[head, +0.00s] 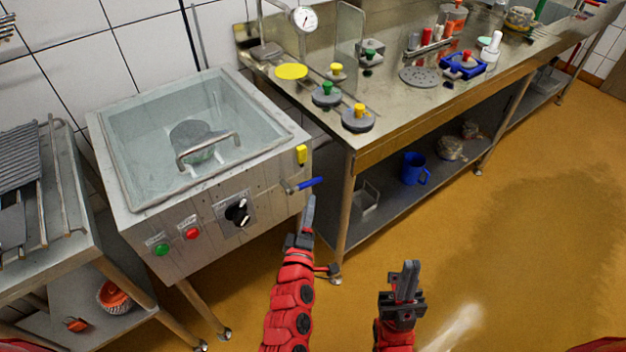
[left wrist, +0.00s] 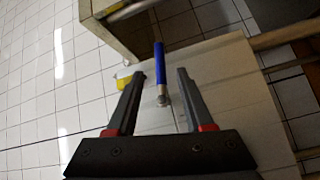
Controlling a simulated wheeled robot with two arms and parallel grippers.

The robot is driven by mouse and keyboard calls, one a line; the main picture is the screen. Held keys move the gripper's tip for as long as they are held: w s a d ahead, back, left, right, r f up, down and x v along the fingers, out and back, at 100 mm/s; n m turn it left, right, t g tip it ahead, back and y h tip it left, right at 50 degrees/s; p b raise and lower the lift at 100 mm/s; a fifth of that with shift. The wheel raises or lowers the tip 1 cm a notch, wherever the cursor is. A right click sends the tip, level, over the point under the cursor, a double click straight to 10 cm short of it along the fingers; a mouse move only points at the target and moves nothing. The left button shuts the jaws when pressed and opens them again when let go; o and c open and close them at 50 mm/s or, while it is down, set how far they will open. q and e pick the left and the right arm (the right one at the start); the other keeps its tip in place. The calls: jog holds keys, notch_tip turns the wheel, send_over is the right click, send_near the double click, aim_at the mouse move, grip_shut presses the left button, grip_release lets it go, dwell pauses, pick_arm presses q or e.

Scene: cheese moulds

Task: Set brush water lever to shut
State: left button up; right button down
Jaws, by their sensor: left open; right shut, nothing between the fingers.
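The lever with a blue handle (head: 308,184) sticks out to the right from the lower right of the steel basin unit's front. In the left wrist view the blue handle (left wrist: 160,62) shows between my two fingers, with its metal stem below it. My left gripper (head: 310,201) is open, its fingertips just below the handle in the head view; it also shows in the left wrist view (left wrist: 157,75). I cannot tell whether the handle is between the fingers or beyond their tips. My right gripper (head: 410,266) is shut and empty, low over the floor.
The basin unit (head: 180,240) has a black knob (head: 237,212), green and red buttons and a yellow tag (head: 301,154). A steel table (head: 400,110) with moulds stands to the right, its near leg close to my left gripper. The floor at right is clear.

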aim_at(313, 182)
pick_arm(q)
jog(key=w, duration=0.6)
jog(key=w+d+p, duration=0.1)
jog(key=w, duration=0.2)
jog(key=shift+w+d+r, duration=0.1)
jog(key=shift+w+r, duration=0.05)
jog(key=shift+w, duration=0.1)
grip_shut()
dwell(1.0)
